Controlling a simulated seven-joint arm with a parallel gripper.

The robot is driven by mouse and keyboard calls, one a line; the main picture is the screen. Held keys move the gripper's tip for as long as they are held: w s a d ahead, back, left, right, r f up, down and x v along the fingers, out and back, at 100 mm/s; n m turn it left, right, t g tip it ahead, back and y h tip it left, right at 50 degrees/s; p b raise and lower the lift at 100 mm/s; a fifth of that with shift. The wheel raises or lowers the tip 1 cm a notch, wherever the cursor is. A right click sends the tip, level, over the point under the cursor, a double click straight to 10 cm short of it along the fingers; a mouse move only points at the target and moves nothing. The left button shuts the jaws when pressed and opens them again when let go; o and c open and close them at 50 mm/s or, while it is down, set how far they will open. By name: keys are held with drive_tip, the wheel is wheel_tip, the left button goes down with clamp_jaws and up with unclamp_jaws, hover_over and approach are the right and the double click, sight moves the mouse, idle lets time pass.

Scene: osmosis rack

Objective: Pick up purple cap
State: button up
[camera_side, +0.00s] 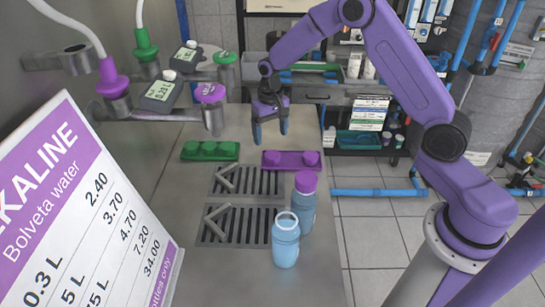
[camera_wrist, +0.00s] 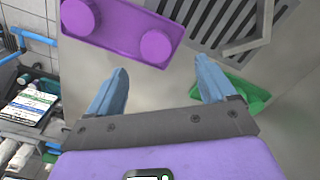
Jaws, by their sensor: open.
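A purple cap holder (camera_side: 290,166) lies on the counter with two round purple caps (camera_side: 311,158) on it, one near each end. In the wrist view the holder (camera_wrist: 118,30) is at the top, with one cap (camera_wrist: 158,46) just ahead of the fingers and another (camera_wrist: 77,16) at upper left. A bottle standing on the counter also carries a purple cap (camera_side: 305,182). My gripper (camera_side: 270,137) points down above the counter, behind and left of the holder in the side view. Its blue fingers (camera_wrist: 162,72) are apart with nothing between them.
A green cap holder (camera_side: 210,151) lies left of the purple one. An uncapped blue bottle (camera_side: 285,243) stands in front of the capped bottle (camera_side: 303,211). Two slotted drain grates (camera_side: 236,226) lie at the counter's middle. Dispenser nozzles (camera_side: 213,118) and a price sign (camera_side: 75,210) stand at left.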

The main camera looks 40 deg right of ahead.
sight(272, 154)
wheel_tip(272, 154, down, 2)
drive_tip(key=shift+f, duration=0.2)
drive_tip(key=shift+d+f, duration=0.2)
drive_tip(key=shift+f, duration=1.1)
drive_tip(key=shift+d+f, duration=0.15)
drive_tip(key=shift+f, duration=1.15)
drive_tip(key=c, duration=1.1)
drive_tip(key=shift+c, duration=0.2)
